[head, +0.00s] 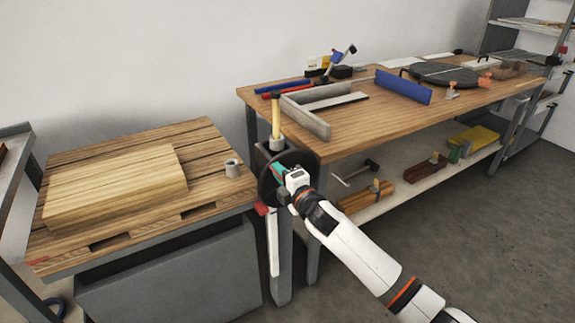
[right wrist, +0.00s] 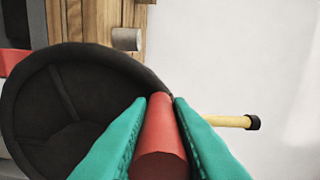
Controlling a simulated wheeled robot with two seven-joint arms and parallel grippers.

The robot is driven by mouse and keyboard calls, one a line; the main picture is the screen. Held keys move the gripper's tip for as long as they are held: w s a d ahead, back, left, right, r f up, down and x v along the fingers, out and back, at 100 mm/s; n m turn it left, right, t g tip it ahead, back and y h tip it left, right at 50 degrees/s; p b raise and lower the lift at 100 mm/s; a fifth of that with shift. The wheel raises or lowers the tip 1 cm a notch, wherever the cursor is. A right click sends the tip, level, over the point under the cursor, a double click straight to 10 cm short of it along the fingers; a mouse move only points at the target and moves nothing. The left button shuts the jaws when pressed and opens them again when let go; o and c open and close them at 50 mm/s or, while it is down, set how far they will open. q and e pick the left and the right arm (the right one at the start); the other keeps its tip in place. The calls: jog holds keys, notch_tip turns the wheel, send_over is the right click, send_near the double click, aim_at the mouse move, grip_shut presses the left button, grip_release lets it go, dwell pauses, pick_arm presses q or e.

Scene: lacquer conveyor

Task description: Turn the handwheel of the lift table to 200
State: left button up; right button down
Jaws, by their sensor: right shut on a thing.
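The dark handwheel (head: 263,187) sits on a grey post between the lift table (head: 215,210) and the workbench. Its rim and spokes fill the left of the right wrist view (right wrist: 40,105). My right gripper (head: 279,172) reaches it from the front right. In the right wrist view its green fingers lie on both sides of the wheel's red handle (right wrist: 160,145), shut on it. A white vertical strip (head: 273,245) with a red pointer (head: 261,209) shows below the wheel; any figures on it are too small to read. My left gripper is not in view.
A wooden block (head: 115,185) and a small grey cylinder (head: 232,168) rest on the lift table's slatted top. A yellow-handled tool (head: 276,115) stands upright behind the wheel. The workbench (head: 350,140) with tools is to the right. Open floor (head: 480,210) lies at the right.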

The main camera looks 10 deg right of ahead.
aim_at(264, 181)
jog(key=f+n, duration=0.1)
jog(key=a+n, duration=0.1)
jog(key=shift+s+a+f+n, duration=0.25)
jog(key=shift+s+f+n, duration=0.05)
jog(key=shift+f+n, duration=0.1)
jog(key=shift+s+a+f+n+b, duration=0.15)
jog(key=shift+a+f+n+b, duration=0.25)
jog(key=shift+f+n, duration=0.6)
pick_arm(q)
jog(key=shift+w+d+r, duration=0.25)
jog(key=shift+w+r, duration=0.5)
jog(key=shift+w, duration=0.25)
pick_arm(e)
jog(key=shift+a+f+n, duration=0.1)
jog(key=shift+a+n, duration=0.1)
jog(key=shift+n, duration=0.6)
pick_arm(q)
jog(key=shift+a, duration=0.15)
pick_arm(e)
jog(key=c, duration=1.3)
grip_release()
jog(key=shift+c, duration=0.2)
